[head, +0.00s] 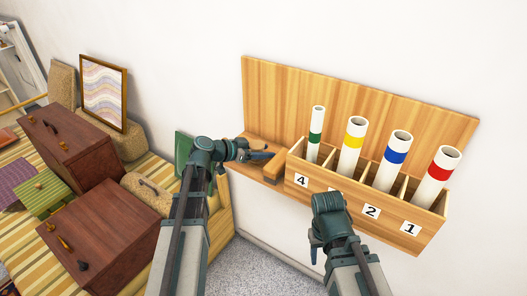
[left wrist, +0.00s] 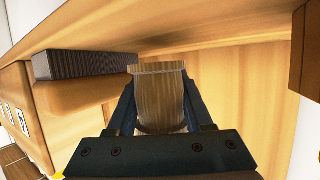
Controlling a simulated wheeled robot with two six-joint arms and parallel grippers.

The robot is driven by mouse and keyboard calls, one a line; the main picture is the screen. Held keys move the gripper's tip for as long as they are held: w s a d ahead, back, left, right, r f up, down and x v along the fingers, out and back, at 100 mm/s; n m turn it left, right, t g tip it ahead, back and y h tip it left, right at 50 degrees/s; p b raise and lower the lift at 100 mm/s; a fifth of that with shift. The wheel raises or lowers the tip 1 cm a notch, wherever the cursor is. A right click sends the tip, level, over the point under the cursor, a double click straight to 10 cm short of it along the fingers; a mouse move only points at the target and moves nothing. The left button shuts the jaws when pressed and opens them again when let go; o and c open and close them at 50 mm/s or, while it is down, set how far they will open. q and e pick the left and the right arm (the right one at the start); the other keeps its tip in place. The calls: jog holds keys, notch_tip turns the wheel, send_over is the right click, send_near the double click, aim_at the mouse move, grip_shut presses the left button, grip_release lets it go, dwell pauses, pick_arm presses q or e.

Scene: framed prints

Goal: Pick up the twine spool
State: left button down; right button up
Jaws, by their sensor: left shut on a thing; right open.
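The twine spool (left wrist: 160,100) shows in the left wrist view as a brown, streaked cylinder with a paler rim. It sits between the two dark fingers of my left gripper (left wrist: 158,110), which is shut on it. In the head view my left gripper (head: 262,154) is over the wooden shelf (head: 240,143), just left of the numbered rack; the spool cannot be made out there. My right gripper (head: 316,250) is in front of the rack, low and pointing downward; its fingers are small and partly hidden, and it holds nothing visible.
The wooden rack (head: 428,227) holds several white tubes with coloured bands and has numbered labels. A wooden block (head: 275,167) is at its left end. A wooden back panel (head: 300,92) stands behind. Dark brown cases (head: 105,225) and a framed print (head: 103,92) are at left.

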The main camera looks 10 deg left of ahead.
notch_tip(320, 180, up, 8)
jog(key=p, duration=0.7)
